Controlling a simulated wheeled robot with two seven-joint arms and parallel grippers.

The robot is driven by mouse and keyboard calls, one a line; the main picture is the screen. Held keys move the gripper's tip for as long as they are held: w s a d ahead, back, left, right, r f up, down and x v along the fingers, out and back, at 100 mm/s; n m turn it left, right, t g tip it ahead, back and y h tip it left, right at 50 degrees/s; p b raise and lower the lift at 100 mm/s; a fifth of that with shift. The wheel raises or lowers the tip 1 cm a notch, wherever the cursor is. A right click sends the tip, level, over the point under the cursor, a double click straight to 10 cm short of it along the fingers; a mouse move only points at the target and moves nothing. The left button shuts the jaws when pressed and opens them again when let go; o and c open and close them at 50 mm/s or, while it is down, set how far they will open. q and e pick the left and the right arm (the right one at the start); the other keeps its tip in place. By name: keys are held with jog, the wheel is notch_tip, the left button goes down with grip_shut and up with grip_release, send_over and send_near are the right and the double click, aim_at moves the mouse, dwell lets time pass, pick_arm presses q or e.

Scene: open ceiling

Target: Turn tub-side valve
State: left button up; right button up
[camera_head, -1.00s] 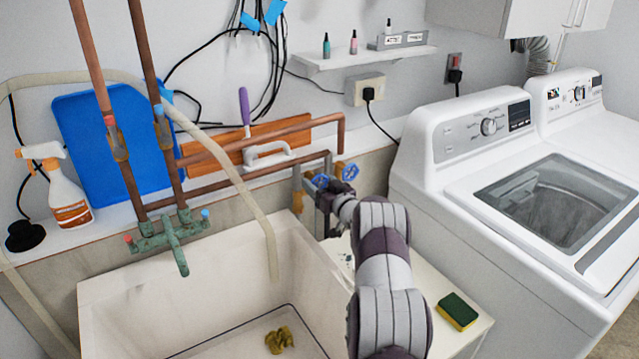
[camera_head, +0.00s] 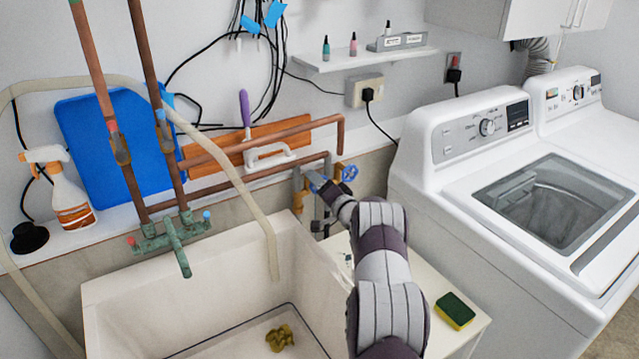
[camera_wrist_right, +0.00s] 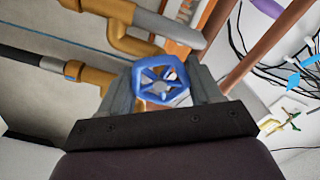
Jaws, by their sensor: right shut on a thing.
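The tub-side valve is a blue handwheel (camera_head: 315,180) on the pipework behind the tub's right rear corner. In the right wrist view the blue wheel (camera_wrist_right: 160,78) sits between the two grey fingers. My right gripper (camera_head: 322,188) is shut on this wheel, and its wrist and arm partly hide it in the head view. A second blue valve wheel (camera_head: 349,173) stands just to the right, apart from the gripper. My left gripper is not in view.
The white tub (camera_head: 110,310) lies left of my arm, with a yellowish lump (camera_head: 280,338) inside. A green and yellow sponge (camera_head: 455,310) lies on the white ledge to the right. The washing machine (camera_head: 420,190) stands farther right. Copper pipes (camera_head: 250,145) run behind the tub.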

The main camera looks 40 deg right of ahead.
jog(key=m+p, duration=0.1)
jog(key=m, duration=0.5)
jog(key=shift+f, duration=0.1)
dwell(0.4)
jog(key=o, duration=1)
jog(key=shift+a, duration=0.1)
jog(key=shift+o, duration=0.2)
jog(key=s+a+b, duration=0.1)
jog(key=s, duration=1.1)
jog(key=shift+s+a, duration=0.2)
jog(key=shift+s, duration=0.1)
